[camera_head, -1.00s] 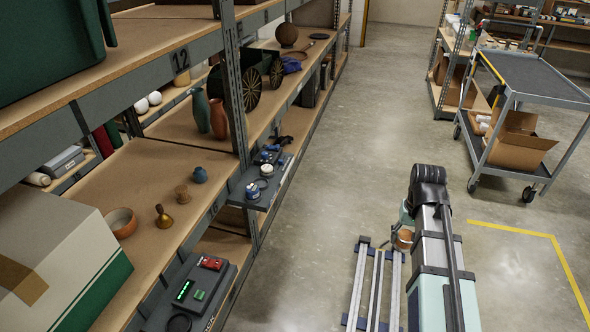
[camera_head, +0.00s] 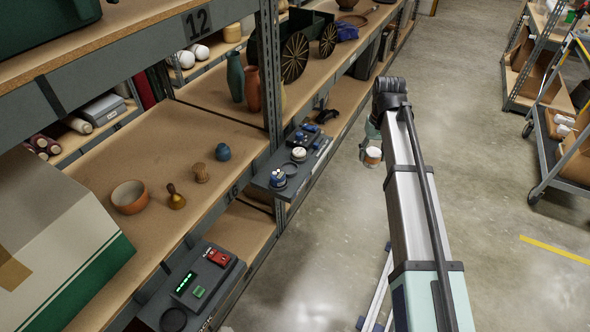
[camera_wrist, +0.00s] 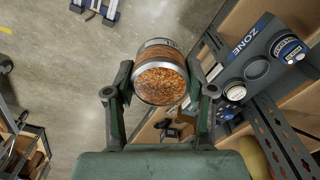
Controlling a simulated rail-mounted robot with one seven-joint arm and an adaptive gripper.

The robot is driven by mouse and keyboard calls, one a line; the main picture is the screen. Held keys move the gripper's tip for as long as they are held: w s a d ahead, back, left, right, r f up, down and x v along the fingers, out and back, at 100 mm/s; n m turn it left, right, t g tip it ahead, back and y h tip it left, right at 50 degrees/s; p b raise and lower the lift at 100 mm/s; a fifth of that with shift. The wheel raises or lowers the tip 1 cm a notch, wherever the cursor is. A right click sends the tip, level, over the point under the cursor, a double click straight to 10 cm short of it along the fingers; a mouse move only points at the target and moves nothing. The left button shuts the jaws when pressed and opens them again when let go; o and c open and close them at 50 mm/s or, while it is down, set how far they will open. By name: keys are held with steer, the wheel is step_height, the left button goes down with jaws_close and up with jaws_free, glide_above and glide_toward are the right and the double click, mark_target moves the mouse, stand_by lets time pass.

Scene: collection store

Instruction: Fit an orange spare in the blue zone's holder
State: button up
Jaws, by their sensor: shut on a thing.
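My gripper (camera_wrist: 160,90) is shut on an orange spare (camera_wrist: 160,84), a short cylinder with a grainy orange face and a silver rim. The blue zone's grey panel (camera_head: 263,180) juts from the shelf edge, left of my gripper in the head view. In the wrist view the panel, marked ZONE (camera_wrist: 243,38), lies to the right. It carries a dark round ring (camera_wrist: 256,69), seemingly an empty holder, between a blue-and-white canister (camera_wrist: 289,49) and a pale round piece (camera_wrist: 235,91).
Another grey panel (camera_head: 222,285) with red and green parts sits nearer on the shelf. A bowl (camera_head: 130,196), vases (camera_head: 235,77) and a model cart (camera_head: 295,55) stand on the boards. A shelf upright (camera_head: 270,80) rises behind the blue zone's panel.

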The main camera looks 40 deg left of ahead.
steer(key=s+a+r+n, duration=0.2)
steer(key=s+a, duration=0.1)
steer(key=a, duration=1.1)
steer(key=s+a+r+n, duration=0.2)
steer(key=a+n, duration=0.1)
steer(key=a, duration=1.1)
step_height(320, 180, down, 20)
steer(key=shift+s+a+r, duration=0.1)
steer(key=shift+s+r, duration=0.05)
steer(key=shift+r, duration=0.05)
steer(key=shift+f, duration=0.35)
steer(key=o, duration=1.2)
